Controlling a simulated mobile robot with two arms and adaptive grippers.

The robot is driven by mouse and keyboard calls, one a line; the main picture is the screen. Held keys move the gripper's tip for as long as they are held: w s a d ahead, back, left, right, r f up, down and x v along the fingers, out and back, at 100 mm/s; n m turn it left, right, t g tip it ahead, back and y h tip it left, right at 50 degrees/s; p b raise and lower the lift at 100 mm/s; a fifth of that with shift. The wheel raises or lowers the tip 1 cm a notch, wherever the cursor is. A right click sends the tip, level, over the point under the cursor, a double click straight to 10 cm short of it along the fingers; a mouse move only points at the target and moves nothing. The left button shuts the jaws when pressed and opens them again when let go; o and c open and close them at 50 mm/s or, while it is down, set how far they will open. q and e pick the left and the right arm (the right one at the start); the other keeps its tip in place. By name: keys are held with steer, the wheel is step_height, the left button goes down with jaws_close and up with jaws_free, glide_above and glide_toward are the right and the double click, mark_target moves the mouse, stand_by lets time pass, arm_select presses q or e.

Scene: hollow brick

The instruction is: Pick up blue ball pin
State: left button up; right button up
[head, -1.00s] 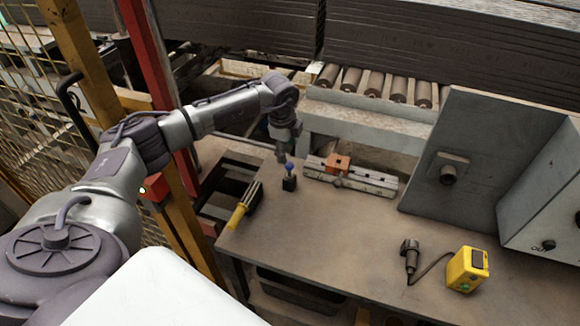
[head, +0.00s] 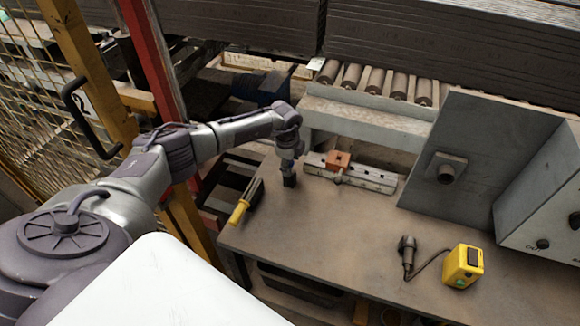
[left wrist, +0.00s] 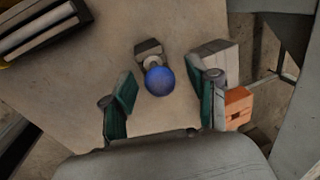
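The blue ball pin (left wrist: 158,80) shows in the left wrist view as a round blue ball above a small dark block (left wrist: 149,47). In that view my left gripper (left wrist: 163,98) is open, with its two green-padded fingers apart on either side of the ball and not visibly touching it. In the head view my left gripper (head: 288,162) points down over the dark block (head: 290,181) on the table. The ball is hidden there by the gripper. My right gripper is in neither view.
A yellow-handled brush (head: 245,203) lies left of the block on the table (head: 330,225). A metal rail (head: 370,176) with an orange block (head: 338,160) is close on the right. A dark handheld tool (head: 408,252) and yellow box (head: 462,266) sit front right.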

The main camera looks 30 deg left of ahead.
arm_select(q)
steer(key=c, duration=0.5)
jaws_close()
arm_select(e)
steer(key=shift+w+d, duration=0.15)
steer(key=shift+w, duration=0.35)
